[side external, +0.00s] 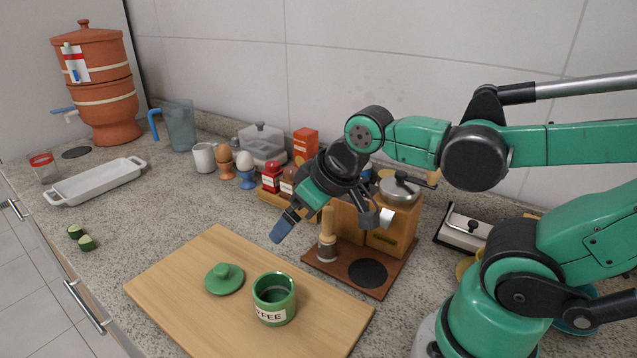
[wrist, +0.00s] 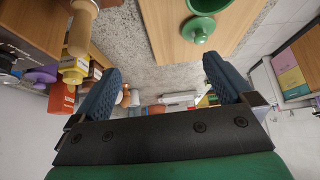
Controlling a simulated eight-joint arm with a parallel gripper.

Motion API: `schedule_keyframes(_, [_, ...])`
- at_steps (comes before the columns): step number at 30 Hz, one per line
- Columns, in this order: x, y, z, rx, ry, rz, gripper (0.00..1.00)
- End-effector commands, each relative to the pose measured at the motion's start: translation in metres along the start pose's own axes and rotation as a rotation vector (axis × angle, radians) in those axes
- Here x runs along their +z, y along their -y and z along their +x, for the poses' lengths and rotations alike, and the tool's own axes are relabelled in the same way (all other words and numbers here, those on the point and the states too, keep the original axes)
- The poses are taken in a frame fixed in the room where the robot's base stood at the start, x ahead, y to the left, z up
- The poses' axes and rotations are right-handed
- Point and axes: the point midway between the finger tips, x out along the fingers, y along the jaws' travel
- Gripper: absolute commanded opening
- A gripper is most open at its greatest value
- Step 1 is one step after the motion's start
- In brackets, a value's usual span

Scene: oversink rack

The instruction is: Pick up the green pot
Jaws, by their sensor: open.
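The green pot (side external: 274,299), with a white label ending in "FEE", stands upright and lidless on a wooden cutting board (side external: 190,285). A green lid with a knob (side external: 224,279) lies on the board just left of the pot. The lid also shows at the top of the wrist view (wrist: 200,28); above it a green shape at the top edge is cut off. My gripper (side external: 300,228) is open and empty, above and behind the pot, near the board's far edge. In the wrist view its two blue fingers (wrist: 160,90) are spread with nothing between them.
A coffee grinder (side external: 396,215) and a wood-handled tamper (side external: 327,235) stand close right of my gripper. Egg cups (side external: 246,175), a white mug (side external: 203,157) and condiment bottles (side external: 271,178) line the back. Cucumber pieces (side external: 82,238) lie left of the board. The board's left part is clear.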

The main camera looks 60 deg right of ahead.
Motion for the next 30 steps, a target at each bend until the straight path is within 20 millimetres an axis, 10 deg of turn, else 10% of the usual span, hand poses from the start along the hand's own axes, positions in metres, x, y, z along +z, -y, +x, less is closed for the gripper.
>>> schedule_keyframes(12, [0.023,0.057,0.042,-0.115,0.391,-0.295,1.0])
schedule_keyframes(30, [0.046,0.065,0.084,-0.127,0.443,-0.335,1.0])
